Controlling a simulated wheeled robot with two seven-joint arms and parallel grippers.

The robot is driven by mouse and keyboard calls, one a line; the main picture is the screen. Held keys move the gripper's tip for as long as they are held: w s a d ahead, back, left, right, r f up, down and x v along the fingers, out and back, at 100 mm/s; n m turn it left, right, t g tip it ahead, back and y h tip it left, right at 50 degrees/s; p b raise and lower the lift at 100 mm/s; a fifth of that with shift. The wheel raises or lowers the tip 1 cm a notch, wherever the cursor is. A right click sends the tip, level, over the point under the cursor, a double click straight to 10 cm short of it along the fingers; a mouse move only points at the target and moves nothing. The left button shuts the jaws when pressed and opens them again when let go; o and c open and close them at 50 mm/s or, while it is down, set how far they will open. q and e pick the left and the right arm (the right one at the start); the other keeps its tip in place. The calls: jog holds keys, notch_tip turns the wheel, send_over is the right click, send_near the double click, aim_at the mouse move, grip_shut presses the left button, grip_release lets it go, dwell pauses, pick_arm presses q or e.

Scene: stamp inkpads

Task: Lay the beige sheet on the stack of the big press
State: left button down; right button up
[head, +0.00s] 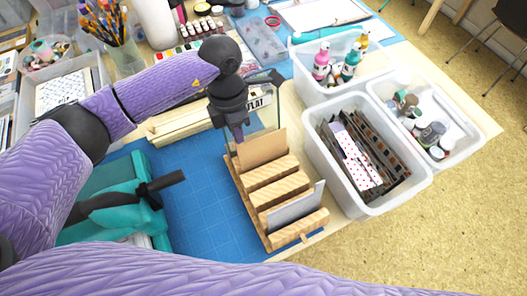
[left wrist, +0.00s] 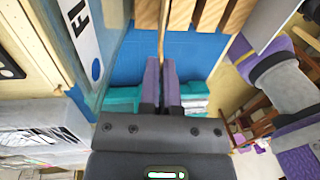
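The beige sheet (head: 262,148) stands upright in the rear slot of a wooden rack (head: 275,200). My left gripper (head: 238,137) is at the sheet's left edge. In the left wrist view, its fingers (left wrist: 162,80) are close together with the sheet's thin edge (left wrist: 162,42) between their tips, so it looks shut on the sheet. The teal press (head: 115,190) with a black lever is at the left of the blue mat, partly hidden by my left arm. Its stack cannot be made out in the head view. My right gripper is not in view.
A grey sheet (head: 295,210) stands in the rack's front slot. White bins (head: 318,150) with supplies stand at the right. The blue mat (head: 200,205) is clear between press and rack.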

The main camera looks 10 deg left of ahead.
pick_arm(q)
notch_tip(320, 180, up, 6)
jog(key=p, duration=0.3)
jog(key=shift+w+a, duration=0.3)
jog(key=shift+w, duration=0.1)
